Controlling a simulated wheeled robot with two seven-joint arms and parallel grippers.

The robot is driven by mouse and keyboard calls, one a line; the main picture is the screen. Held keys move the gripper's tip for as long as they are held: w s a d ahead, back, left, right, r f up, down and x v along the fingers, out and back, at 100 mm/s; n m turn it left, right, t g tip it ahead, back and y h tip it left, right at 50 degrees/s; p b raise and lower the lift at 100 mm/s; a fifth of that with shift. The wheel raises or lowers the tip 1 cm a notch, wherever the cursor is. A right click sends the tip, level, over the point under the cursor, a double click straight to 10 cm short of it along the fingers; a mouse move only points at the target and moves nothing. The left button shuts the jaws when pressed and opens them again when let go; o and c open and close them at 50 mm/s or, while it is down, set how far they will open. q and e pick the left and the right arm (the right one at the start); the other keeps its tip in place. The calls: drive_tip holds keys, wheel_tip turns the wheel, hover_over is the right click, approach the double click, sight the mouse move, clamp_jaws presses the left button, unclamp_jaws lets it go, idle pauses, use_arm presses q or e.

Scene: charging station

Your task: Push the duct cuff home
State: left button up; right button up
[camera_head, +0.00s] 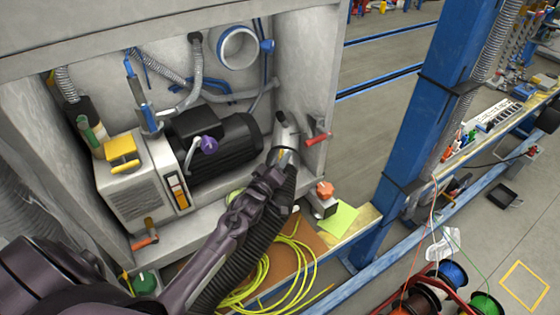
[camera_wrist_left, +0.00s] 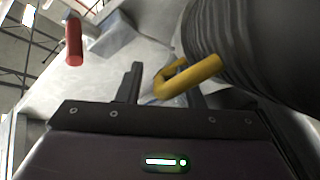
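The black ribbed duct (camera_head: 282,190) rises along my left arm to the grey port (camera_head: 287,128) on the cabinet's right side. Its cuff end is at the port, partly hidden by my gripper; I cannot tell how far it is seated. In the left wrist view the duct (camera_wrist_left: 250,50) fills the upper right, with a yellow bent handle (camera_wrist_left: 195,75) beside it. My left gripper (camera_head: 281,166) is at the duct's upper end. In the wrist view its two fingers (camera_wrist_left: 164,92) stand apart, the yellow handle crossing near the right finger. My right gripper is not in view.
A red lever (camera_head: 318,139) sticks out right of the port; it also shows in the wrist view (camera_wrist_left: 74,42). A pump with a black motor (camera_head: 215,140) stands left. An orange knob (camera_head: 325,189) and yellow hose coil (camera_head: 290,270) are below. A blue post (camera_head: 420,110) stands right.

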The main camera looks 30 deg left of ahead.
use_arm(q)
clamp_jaws()
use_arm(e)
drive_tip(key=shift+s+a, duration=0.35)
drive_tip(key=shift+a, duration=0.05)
